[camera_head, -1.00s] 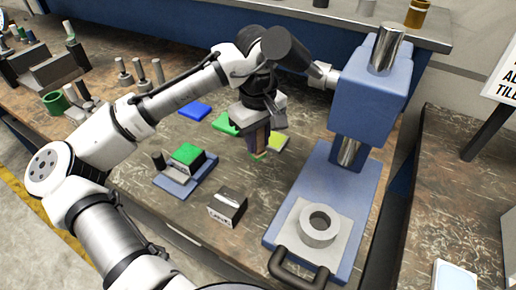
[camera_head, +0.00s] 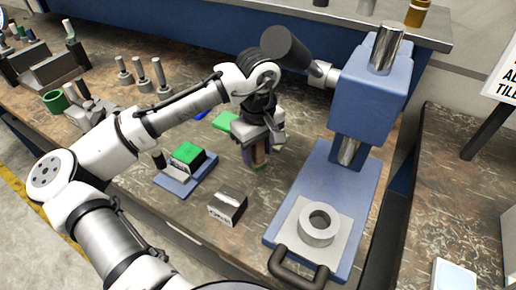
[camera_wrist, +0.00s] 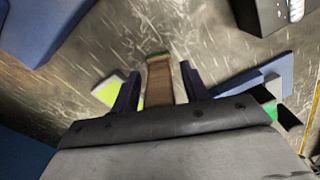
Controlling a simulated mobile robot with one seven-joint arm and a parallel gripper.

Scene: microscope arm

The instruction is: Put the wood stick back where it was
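The wood stick (camera_wrist: 159,82) is brown with a green end. It is between the two dark fingers of my gripper (camera_wrist: 159,88) in the wrist view. In the head view my gripper (camera_head: 257,152) points down over the table with the stick upright between its fingers.
A blue microscope-like stand (camera_head: 370,100) with a ring on its base is to the right. A blue tray (camera_head: 180,187) with a green-topped block is to the left. A dark block (camera_head: 228,206) lies in front. A green pad (camera_head: 224,121) is behind my gripper.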

